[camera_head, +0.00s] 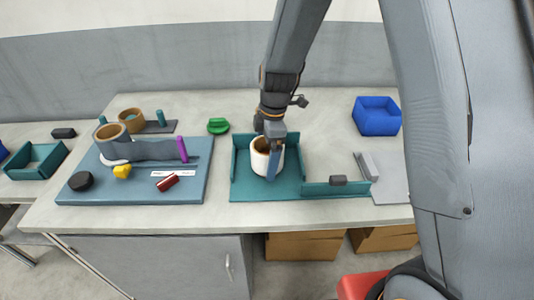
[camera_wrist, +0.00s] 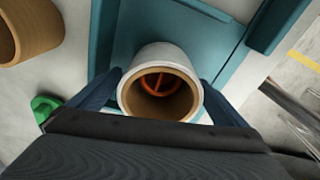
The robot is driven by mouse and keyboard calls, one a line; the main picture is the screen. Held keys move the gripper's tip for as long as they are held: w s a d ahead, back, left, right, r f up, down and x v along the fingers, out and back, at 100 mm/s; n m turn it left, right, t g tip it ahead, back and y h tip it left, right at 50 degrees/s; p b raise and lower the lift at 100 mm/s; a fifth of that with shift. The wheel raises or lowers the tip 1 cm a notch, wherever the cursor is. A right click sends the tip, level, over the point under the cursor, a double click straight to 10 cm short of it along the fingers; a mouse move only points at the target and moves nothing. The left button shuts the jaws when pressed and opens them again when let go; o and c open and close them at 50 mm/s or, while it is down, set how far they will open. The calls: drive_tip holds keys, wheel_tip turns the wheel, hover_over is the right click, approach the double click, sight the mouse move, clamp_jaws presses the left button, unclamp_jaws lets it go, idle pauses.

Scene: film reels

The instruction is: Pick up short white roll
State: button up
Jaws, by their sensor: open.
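The short white roll (camera_head: 261,161) stands upright in the teal tray (camera_head: 245,190) in the head view. It has a white outside and a brown cardboard core. In the wrist view the white roll (camera_wrist: 160,55) is seen from above, with an orange piece inside its core. My gripper (camera_head: 270,160) is over the roll and partly hides it in the head view. In the wrist view my gripper (camera_wrist: 162,95) is open, with one blue finger on each side of the roll. I cannot tell whether the fingers touch it.
Left is a blue board (camera_head: 75,193) with brown rolls, a purple peg (camera_head: 182,149), a yellow piece (camera_head: 122,172) and a red piece (camera_head: 167,183). A green piece (camera_head: 218,126) lies behind the tray's left corner. A blue bin (camera_head: 376,117) stands at back right.

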drive_tip(key=c, duration=1.3)
